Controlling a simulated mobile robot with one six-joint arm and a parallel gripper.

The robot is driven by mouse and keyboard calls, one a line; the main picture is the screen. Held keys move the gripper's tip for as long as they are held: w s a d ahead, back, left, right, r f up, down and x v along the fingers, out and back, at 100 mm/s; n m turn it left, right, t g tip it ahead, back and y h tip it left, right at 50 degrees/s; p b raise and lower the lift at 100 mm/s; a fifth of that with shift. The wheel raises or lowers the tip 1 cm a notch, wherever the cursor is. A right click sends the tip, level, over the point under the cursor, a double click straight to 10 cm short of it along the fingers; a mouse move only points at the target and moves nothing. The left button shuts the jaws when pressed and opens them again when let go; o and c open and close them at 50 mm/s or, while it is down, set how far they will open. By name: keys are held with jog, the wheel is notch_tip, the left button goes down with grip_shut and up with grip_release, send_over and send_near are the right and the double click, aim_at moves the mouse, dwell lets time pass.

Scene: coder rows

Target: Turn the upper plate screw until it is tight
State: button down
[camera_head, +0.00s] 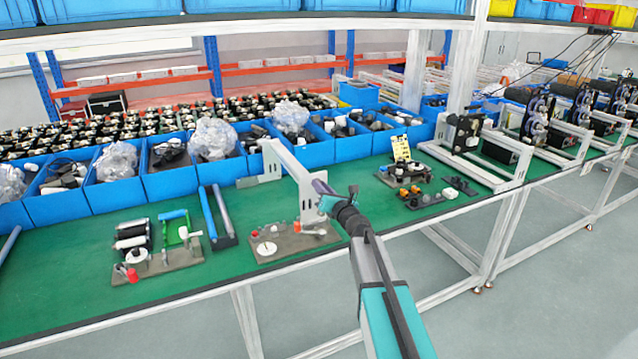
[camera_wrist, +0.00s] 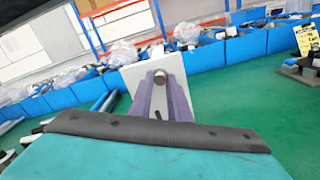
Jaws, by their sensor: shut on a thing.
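My gripper (camera_head: 320,188) reaches from the right to the plate's face. In the wrist view my purple jaws (camera_wrist: 161,88) are closed around a round metallic screw head (camera_wrist: 160,77), which shows between their tips in front of the plate (camera_wrist: 136,74). The screw is hidden by the jaws in the head view. How deep it sits cannot be seen.
Blue bins (camera_head: 117,172) with bagged parts line the back of the bench. A fixture with a green frame (camera_head: 172,230) stands to the left, and a fixture with orange parts (camera_head: 413,196) to the right.

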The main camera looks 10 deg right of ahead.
jog(key=c, duration=1.8)
grip_release()
jog(key=shift+f, duration=0.1)
jog(key=shift+n+b, duration=4.9)
jog(key=shift+b, duration=0.2)
grip_shut()
